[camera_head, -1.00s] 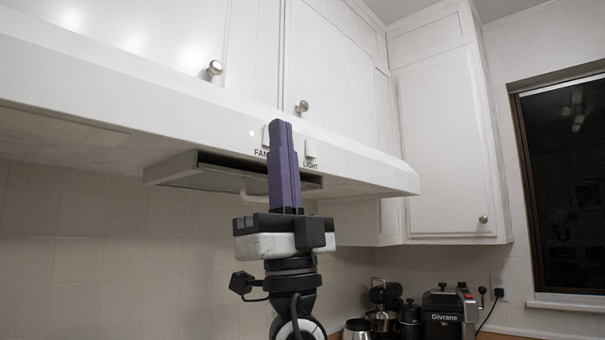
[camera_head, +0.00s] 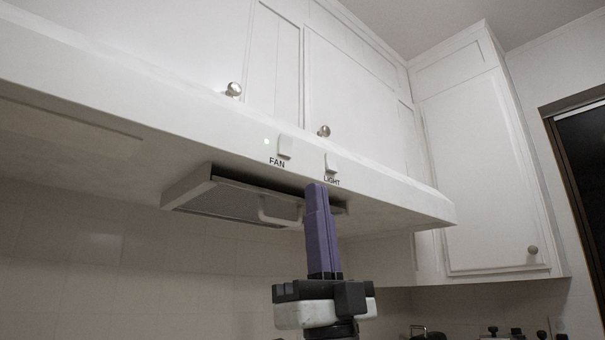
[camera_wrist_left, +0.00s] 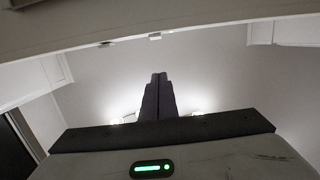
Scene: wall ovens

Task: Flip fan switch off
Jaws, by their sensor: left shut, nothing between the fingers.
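The fan switch (camera_head: 285,146) is a small white rocker above the word FAN on the front of the white range hood (camera_head: 390,192). In the left wrist view the shut fingers (camera_wrist_left: 158,76) point up toward the hood edge, where small white bumps (camera_wrist_left: 155,36) show. My right gripper is not in view.
The light switch (camera_head: 331,162) sits right of the fan switch, close above my fingertips. A pulled-down vent panel with a handle (camera_head: 279,212) hangs under the hood, left of my fingers. Cabinet knobs (camera_head: 234,89) stick out above the hood.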

